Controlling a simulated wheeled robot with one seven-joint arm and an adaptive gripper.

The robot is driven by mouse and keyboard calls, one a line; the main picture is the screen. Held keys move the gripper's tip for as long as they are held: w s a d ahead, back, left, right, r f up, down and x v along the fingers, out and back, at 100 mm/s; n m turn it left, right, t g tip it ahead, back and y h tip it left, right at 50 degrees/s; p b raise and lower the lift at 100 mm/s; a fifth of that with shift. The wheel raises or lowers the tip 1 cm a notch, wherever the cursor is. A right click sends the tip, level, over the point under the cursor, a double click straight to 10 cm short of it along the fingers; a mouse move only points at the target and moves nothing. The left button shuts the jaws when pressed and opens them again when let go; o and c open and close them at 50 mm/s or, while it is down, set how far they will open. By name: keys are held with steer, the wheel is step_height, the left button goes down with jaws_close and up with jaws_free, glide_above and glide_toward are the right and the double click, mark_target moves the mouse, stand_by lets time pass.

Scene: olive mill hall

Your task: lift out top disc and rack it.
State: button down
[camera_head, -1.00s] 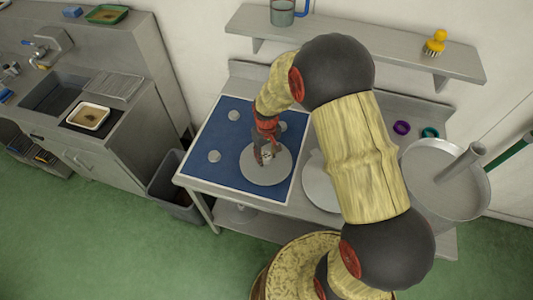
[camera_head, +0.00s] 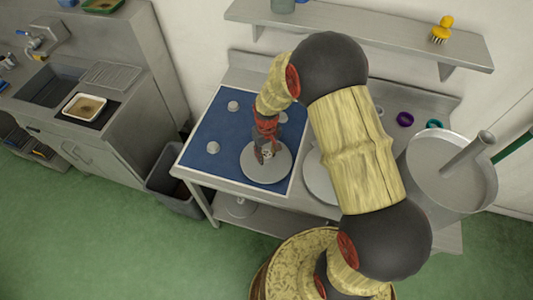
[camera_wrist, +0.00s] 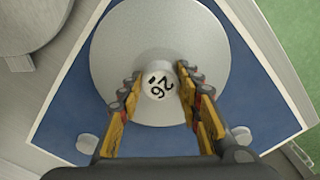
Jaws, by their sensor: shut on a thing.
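A pale grey round disc (camera_head: 265,167) with a raised centre knob is in my gripper (camera_head: 264,152), over the near right part of the blue mat (camera_head: 205,130). In the wrist view the two yellow-padded fingers (camera_wrist: 160,95) close on the knob from both sides. The knob's white top (camera_wrist: 158,85) bears black digits, perhaps 26 or 92. I cannot tell the gap under the disc. Several small pale knobs (camera_head: 212,147) stand on the mat. A second pale disc (camera_head: 316,177) lies to the right, partly hidden by my arm.
A round steel vessel (camera_head: 440,185) with an upright post stands right. Purple (camera_head: 405,119) and teal (camera_head: 434,124) rings lie at the back of the table. A wall shelf (camera_head: 380,38) with a yellow brush (camera_head: 442,29) is above. A grey bin (camera_head: 170,185) stands left.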

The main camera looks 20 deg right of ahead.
mark_target(267, 154)
steer(key=shift+f+b, duration=0.35)
steer(key=shift+f, duration=0.15)
stand_by(0.4)
steer(key=c, duration=1.2)
jaws_free()
steer(key=shift+o, duration=0.2)
step_height(267, 154, up, 12)
